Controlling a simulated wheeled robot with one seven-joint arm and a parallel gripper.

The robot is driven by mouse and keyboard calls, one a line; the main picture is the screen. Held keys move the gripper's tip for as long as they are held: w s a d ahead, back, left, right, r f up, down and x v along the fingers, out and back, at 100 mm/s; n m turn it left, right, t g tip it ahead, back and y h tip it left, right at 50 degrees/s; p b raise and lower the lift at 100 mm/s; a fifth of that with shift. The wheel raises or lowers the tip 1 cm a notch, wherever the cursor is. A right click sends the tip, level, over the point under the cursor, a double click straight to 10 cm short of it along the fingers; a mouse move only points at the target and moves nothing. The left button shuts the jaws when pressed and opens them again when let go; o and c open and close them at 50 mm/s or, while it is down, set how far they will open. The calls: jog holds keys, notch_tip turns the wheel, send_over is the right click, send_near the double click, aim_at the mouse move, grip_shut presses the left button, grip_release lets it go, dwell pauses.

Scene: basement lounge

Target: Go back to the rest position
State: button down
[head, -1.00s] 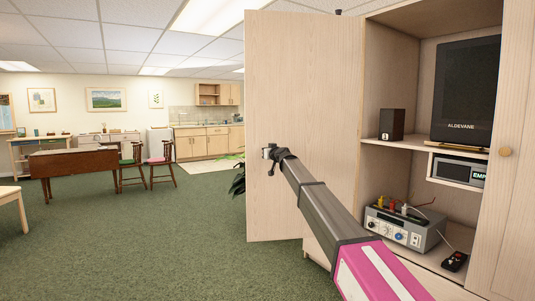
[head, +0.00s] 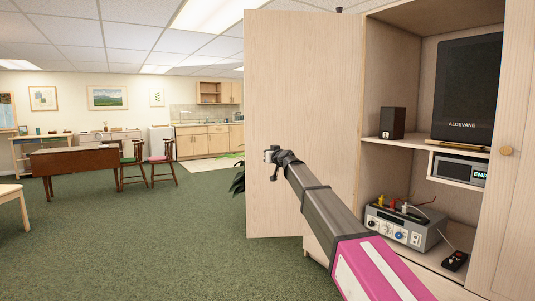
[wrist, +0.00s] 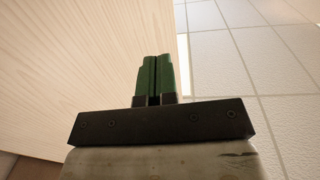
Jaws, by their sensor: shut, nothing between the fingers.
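My gripper (wrist: 154,78) shows in the wrist view with its two green fingers together and nothing between them. In the head view my arm reaches forward from the lower right, and the gripper end (head: 271,155) is small, in front of the open left cabinet door (head: 300,100). In the wrist view the pale wood of the door (wrist: 70,60) fills the left side behind the fingers. I cannot tell how far the fingers are from it.
An open wooden cabinet stands at right, holding a dark screen (head: 466,85), a small speaker (head: 392,122), a grey instrument (head: 405,228) and a small black device (head: 455,261). A brown table (head: 75,161) and chairs (head: 161,165) stand farther back. Green carpet (head: 150,245) at left is clear.

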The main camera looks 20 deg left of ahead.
jog(key=s+d+f+m+g+h, duration=0.25)
jog(key=s+d+f, duration=0.25)
jog(key=d+f, duration=1.05)
jog(key=s+d+f+m+g+h, duration=0.1)
jog(key=s+d+f+g+h, duration=0.3)
jog(key=d+f, duration=1.2)
jog(key=s+d+f+m+g+h, duration=0.2)
jog(key=s+d+f+m+h, duration=0.1)
jog(key=s+d+f, duration=0.7)
jog(key=s+d+f+m+g+h, duration=0.3)
jog(key=s+d+f, duration=0.7)
jog(key=s+d, duration=0.6)
jog(key=shift+s+d+f+g+h, duration=0.15)
jog(key=shift+d+f+g+h, duration=0.2)
jog(key=shift+d, duration=0.6)
jog(key=shift+a, duration=0.1)
